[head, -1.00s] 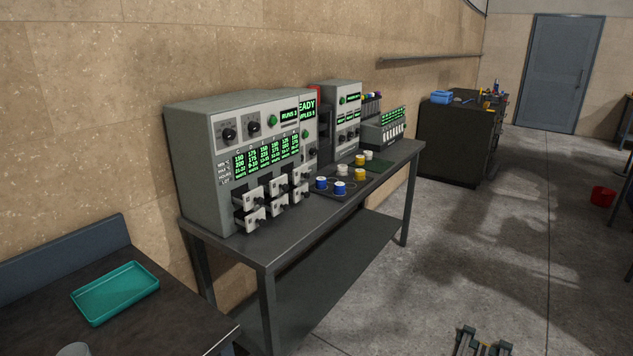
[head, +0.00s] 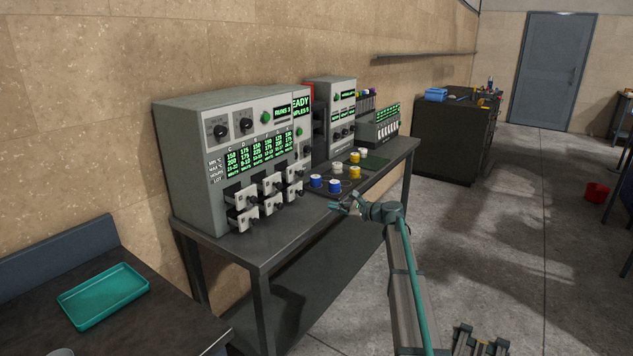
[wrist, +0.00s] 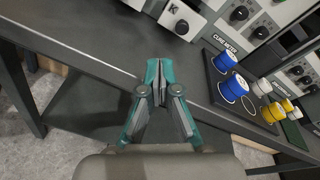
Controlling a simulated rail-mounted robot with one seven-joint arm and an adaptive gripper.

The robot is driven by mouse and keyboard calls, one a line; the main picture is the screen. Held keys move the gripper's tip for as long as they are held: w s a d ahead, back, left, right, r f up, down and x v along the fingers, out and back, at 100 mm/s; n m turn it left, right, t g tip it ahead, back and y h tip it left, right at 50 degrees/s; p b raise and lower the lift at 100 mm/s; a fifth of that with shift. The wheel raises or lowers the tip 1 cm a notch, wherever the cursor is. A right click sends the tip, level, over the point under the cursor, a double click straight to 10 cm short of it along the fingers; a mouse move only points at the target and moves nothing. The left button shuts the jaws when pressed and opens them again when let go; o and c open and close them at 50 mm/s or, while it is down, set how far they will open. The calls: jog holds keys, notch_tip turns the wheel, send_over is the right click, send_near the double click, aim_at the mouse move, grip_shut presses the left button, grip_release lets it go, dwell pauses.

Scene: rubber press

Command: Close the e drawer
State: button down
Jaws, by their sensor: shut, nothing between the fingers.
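The grey cabinet (head: 190,150) on the bench has two rows of small white-fronted drawers with dark knobs (head: 245,196). Several fronts appear to stand out from the cabinet face. Their letters are too small to read in the head view, so I cannot tell which is the e drawer. In the wrist view, one drawer front (wrist: 182,18) with a dark knob shows at the top; its letter looks like K. My gripper (head: 338,206) is shut and empty, in front of the bench edge and right of the drawers. Its closed fingertips (wrist: 158,70) show over the bench edge in the wrist view.
A dark tray (wrist: 232,100) with blue, white and yellow cups lies on the bench (head: 290,230), right of my fingertips. More instruments stand behind it. A teal tray (head: 105,295) lies on the near left table.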

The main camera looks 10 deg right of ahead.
jog(key=w+d+r+m+t+y, duration=0.1)
jog(key=w+d+r+m+t, duration=0.15)
jog(key=r+m, duration=0.2)
jog(key=m+p, duration=0.3)
send_near(294, 179)
jog(key=shift+n, duration=0.25)
jog(key=w+r, duration=0.1)
jog(key=w+a+r, duration=0.1)
jog(key=w, duration=0.1)
jog(key=shift+w+a+r, duration=0.1)
jog(key=shift+a+r, duration=0.1)
jog(key=shift+r, duration=0.15)
jog(key=shift+w+a, duration=0.2)
jog(key=x, duration=0.6)
jog(key=shift+w+a+f, duration=0.15)
jog(key=shift+a+f, duration=0.05)
jog(key=shift+a, duration=0.1)
jog(key=shift+r, duration=0.15)
jog(key=shift+w, duration=0.1)
